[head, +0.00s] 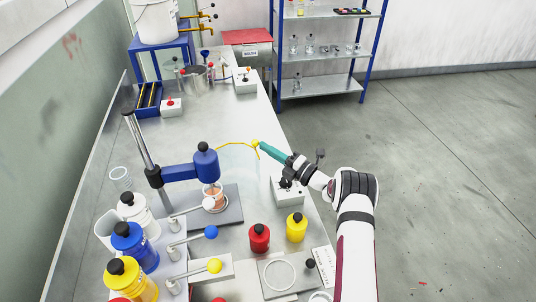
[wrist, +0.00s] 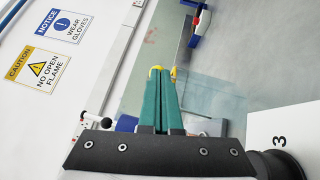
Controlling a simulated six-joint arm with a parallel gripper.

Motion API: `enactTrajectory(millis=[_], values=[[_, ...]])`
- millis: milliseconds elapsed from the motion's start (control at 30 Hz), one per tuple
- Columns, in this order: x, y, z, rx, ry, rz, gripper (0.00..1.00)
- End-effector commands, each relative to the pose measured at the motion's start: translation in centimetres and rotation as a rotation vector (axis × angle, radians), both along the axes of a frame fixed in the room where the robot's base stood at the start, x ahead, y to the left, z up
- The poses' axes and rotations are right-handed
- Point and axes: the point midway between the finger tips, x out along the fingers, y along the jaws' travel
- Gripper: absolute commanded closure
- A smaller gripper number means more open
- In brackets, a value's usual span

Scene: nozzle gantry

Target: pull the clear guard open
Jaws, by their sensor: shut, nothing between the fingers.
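The clear guard (head: 238,160) is a faint see-through panel with a thin yellow edge, in front of the blue nozzle head (head: 205,162) on its post. It also shows as a pale tinted sheet in the wrist view (wrist: 212,98). My gripper (head: 259,146) has green fingers and is shut with nothing between them. Its tips are at the yellow end of the guard's edge; in the wrist view yellow shows on both sides of the fingertips (wrist: 161,70). I cannot tell whether they touch. A glass beaker (head: 212,197) with orange-brown contents stands under the nozzle head.
A white box (head: 288,192) sits below my wrist. Red (head: 259,237) and yellow (head: 296,227) black-capped bottles stand near the front right. Levers with blue (head: 211,232) and yellow (head: 214,265) knobs are at the front. The bench's right edge lies under my arm.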

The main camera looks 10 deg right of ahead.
Motion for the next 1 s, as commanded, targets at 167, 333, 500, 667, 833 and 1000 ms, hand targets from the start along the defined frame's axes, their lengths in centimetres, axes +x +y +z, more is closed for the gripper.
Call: enactTrajectory(millis=[167,333,500,667,833,1000], values=[[0.5,0.0,-0.1,0.001,0.001,0.001,1.00],[0.6,0.0,0.0,0.001,0.001,0.001,1.00],[0.6,0.0,0.0,0.001,0.001,0.001,1.00],[0.5,-0.4,-0.1,0.000,0.000,-0.001,1.00],[-0.9,-4.0,-0.6,0.000,0.001,-0.005,1.00],[-2.4,-7.6,-1.2,0.001,0.001,-0.003,1.00]])
